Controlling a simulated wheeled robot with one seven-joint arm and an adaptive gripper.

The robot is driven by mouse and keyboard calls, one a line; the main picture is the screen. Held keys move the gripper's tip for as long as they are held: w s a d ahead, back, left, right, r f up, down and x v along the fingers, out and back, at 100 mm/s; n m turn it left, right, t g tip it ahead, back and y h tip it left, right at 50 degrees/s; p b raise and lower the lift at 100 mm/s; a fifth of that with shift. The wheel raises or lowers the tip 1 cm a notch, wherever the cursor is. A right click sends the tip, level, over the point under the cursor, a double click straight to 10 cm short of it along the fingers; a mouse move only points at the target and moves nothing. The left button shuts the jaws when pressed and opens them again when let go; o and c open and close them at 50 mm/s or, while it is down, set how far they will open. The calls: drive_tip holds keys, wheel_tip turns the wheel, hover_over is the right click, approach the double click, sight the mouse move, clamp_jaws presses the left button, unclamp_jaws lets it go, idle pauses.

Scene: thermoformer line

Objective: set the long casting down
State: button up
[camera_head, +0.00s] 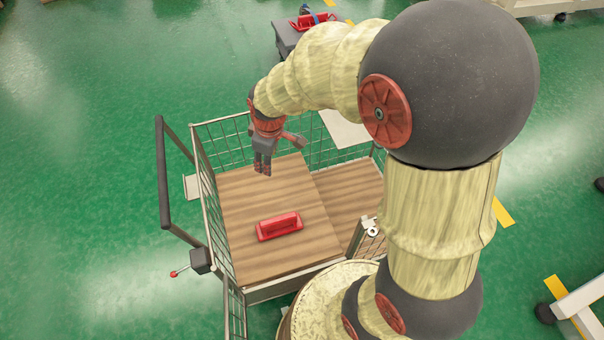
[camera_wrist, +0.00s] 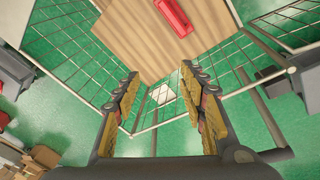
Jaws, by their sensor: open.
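The long casting (camera_head: 279,226) is a red, elongated piece with a raised top. It lies flat on the wooden deck (camera_head: 245,255) of a wire-sided cart, towards the front of the deck. My gripper (camera_head: 263,172) is over the back part of the deck, apart from the casting and behind it. In the wrist view my gripper (camera_wrist: 160,75) has its two yellow-padded fingers spread with nothing between them. The casting also shows in the wrist view (camera_wrist: 176,16), beyond the fingertips at the top edge and partly cut off.
Wire mesh walls (camera_head: 225,143) and a dark push handle (camera_head: 163,170) bound the cart. A grey table (camera_head: 287,37) with another red piece (camera_head: 312,20) stands at the back. Cardboard boxes (camera_wrist: 40,158) show at lower left in the wrist view. Bare deck surrounds the casting.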

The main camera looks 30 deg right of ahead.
drive_tip(key=s+r+m+t, duration=0.3)
drive_tip(key=s+r+m, duration=0.5)
drive_tip(key=s+r, duration=1)
drive_tip(key=shift+s+a, duration=0.35)
drive_tip(key=shift+s, duration=0.85)
drive_tip(key=shift+c, duration=0.7)
